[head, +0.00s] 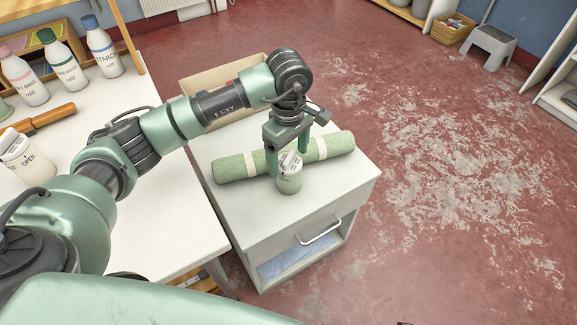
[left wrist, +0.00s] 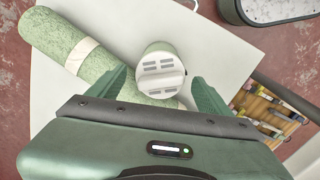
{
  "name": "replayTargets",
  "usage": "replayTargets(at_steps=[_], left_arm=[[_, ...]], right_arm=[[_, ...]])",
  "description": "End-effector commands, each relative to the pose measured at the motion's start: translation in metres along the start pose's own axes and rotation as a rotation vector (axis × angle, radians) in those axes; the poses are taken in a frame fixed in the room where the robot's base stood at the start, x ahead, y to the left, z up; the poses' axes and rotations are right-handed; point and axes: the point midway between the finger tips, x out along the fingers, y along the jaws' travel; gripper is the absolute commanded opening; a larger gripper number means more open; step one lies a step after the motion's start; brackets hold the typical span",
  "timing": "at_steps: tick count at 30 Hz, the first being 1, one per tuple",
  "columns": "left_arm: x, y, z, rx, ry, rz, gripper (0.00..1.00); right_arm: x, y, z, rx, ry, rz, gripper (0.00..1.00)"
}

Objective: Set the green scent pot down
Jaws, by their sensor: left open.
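The green scent pot (head: 289,183) stands upright on the white top of the small cabinet (head: 245,212), in front of a rolled green towel with pale bands (head: 236,167). Its white slotted lid (left wrist: 160,70) faces up in the left wrist view. My left gripper (head: 284,166) is open, pointing down over the pot. In the left wrist view its two fingers (left wrist: 160,82) lie on either side of the pot with a gap on each side. My right gripper is not in view.
A white table (head: 160,235) at left holds several bottles (head: 103,47), a wooden-handled tool (head: 45,119) and a white jar (head: 27,160). A beige bin (head: 195,82) stands behind the cabinet. The cabinet top is bare at its right front. Red floor lies open to the right.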

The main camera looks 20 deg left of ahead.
Motion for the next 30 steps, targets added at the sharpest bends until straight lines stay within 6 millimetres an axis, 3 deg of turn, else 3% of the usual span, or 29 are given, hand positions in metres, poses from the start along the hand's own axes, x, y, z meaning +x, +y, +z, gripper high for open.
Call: replayTargets(at_steps=[3,9,30], left_arm=[[-0.025,0.001,0.000,0.001,0.001,0.002,0.80],[-0.046,0.000,0.000,0.001,0.000,0.000,0.80],[-0.049,0.000,0.000,0.001,-0.001,-0.001,0.80]], right_arm=[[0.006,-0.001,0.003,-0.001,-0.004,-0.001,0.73],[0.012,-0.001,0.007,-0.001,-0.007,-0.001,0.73],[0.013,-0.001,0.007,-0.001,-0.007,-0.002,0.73]])
